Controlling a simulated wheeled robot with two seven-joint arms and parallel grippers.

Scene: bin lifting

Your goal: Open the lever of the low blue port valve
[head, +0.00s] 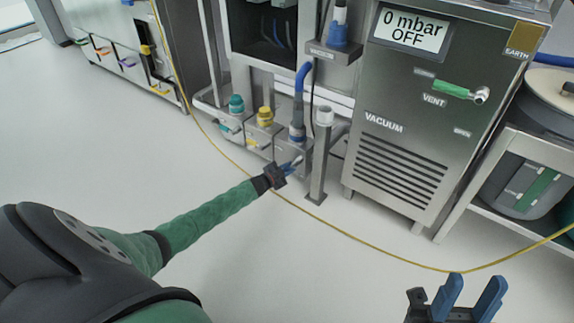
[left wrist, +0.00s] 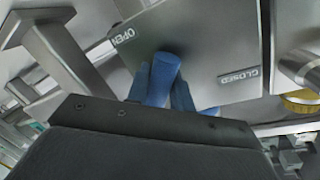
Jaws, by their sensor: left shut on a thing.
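The low blue port valve is a grey box (head: 294,146) with a blue-collared hose port on top, at the foot of the steel rack. My left gripper (head: 296,163) is down at its front face. In the left wrist view the blue lever (left wrist: 165,72) stands between the two blue fingers of my left gripper (left wrist: 163,95), which is shut on it. The face plate (left wrist: 205,55) reads OPEN at the left and CLOSED at the right; the lever lies between the labels. My right gripper (head: 468,294) is open and empty at the bottom right.
Yellow (head: 265,117) and teal (head: 236,104) port valves stand left of the blue one. A grey post (head: 320,165) is close on its right. The vacuum cabinet (head: 400,150) reads 0 mbar OFF. A yellow hose (head: 345,233) crosses the clear floor.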

